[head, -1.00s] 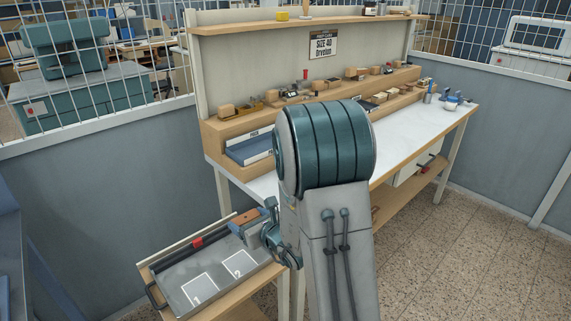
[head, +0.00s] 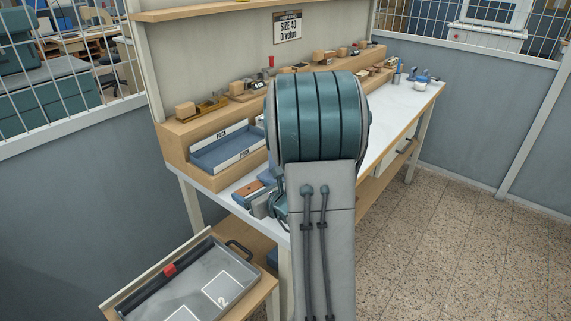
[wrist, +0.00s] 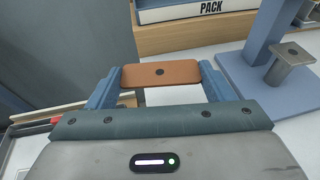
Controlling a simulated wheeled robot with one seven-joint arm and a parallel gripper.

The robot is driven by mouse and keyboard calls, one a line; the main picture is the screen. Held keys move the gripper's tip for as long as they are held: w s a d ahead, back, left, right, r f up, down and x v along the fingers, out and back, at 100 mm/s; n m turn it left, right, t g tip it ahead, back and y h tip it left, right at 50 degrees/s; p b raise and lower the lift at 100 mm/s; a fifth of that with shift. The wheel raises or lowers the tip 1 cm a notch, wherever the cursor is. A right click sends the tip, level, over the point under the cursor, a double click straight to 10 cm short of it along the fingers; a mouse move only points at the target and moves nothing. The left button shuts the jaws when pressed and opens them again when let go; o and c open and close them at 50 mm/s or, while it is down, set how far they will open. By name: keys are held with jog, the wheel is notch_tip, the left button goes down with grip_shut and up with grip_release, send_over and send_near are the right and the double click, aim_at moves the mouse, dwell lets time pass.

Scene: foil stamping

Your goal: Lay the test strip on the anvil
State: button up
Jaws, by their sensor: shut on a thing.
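The test strip (wrist: 185,76) is a flat brown piece with a dark spot in its middle. My gripper (wrist: 160,80) is shut on it, one blue finger at each end. In the head view the strip (head: 247,190) shows just left of my arm, by the bench's front left corner. The likely anvil (wrist: 292,54), a small square grey block with a dark centre on a stem, stands at the right of the wrist view on a blue base (wrist: 262,92). The strip is left of it and apart. My arm hides the anvil in the head view.
A blue tray labelled PACK (head: 228,150) sits on the wooden riser behind the strip. A lower side table bears a grey tray (head: 190,275) with white-outlined squares and a red piece (head: 169,269).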

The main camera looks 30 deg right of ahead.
jog(key=shift+m+h, duration=0.6)
jog(key=shift+h, duration=0.2)
jog(key=s+d, duration=0.1)
jog(key=d, duration=0.1)
jog(key=s+d, duration=0.2)
jog(key=d, duration=0.1)
jog(key=s+d, duration=0.1)
jog(key=d, duration=0.2)
jog(key=shift+s+r+b, duration=0.25)
jog(key=shift+r+b, duration=0.05)
jog(key=s+d+m+h, duration=0.1)
jog(key=s+d+h, duration=0.1)
jog(key=s+d, duration=0.5)
jog(key=w, duration=0.4)
jog(key=w+p, duration=0.1)
jog(key=w, duration=0.4)
jog(key=w+d, duration=0.1)
jog(key=w, duration=0.4)
jog(key=shift+w+r, duration=0.15)
jog(key=shift+r, duration=0.2)
jog(key=w, duration=0.2)
jog(key=shift+w+p, duration=0.3)
jog(key=shift+p, duration=0.1)
jog(key=shift+w+f, duration=0.4)
jog(key=shift+f, duration=0.35)
